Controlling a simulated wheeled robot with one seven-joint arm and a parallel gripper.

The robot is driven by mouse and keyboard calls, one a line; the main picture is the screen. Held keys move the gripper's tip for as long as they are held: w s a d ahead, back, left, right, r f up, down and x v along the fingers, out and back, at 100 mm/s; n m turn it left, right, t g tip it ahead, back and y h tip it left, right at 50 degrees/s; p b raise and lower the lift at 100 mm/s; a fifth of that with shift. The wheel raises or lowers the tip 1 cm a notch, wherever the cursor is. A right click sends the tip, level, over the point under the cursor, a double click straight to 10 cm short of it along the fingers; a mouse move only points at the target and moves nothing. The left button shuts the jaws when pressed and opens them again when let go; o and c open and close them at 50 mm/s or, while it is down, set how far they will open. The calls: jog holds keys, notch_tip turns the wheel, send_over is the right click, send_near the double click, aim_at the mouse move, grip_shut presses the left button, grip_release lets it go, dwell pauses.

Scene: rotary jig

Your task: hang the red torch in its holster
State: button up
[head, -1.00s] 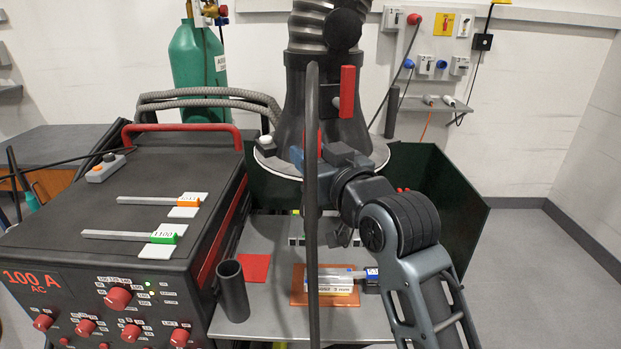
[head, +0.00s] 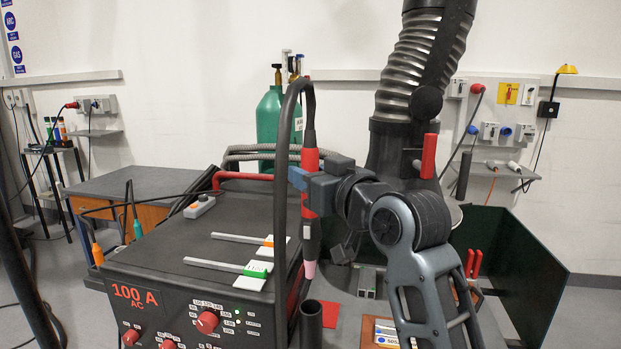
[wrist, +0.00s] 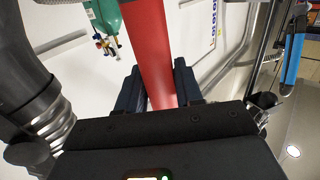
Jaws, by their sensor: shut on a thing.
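The red torch (head: 310,180) hangs upright in my gripper (head: 307,182), its pink cup pointing down and its black cable arching over the top. My gripper is shut on the red handle. In the wrist view the handle (wrist: 152,50) runs between the two dark fingers (wrist: 158,90). A dark upright open tube (head: 311,328), apparently the holster, stands beside the welding machine. In the head view the torch's tip is above the tube's mouth and apart from it. I cannot tell the depth offset between them.
The welding machine (head: 150,255) stands at left, with two tagged rods on top. A ribbed extraction hose and dark hood (head: 395,165) rise behind my arm. A red square (head: 329,314) and a copper-coloured plate (head: 368,335) lie right of the tube. Green screens (head: 520,265) stand at right.

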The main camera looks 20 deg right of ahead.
aim_at(314, 260)
jog(key=shift+f+b, duration=4.85)
jog(key=shift+f, duration=2.3)
jog(key=shift+f+b, duration=0.35)
jog(key=shift+f, duration=0.35)
jog(key=o, duration=1.1)
jog(key=shift+f, duration=0.1)
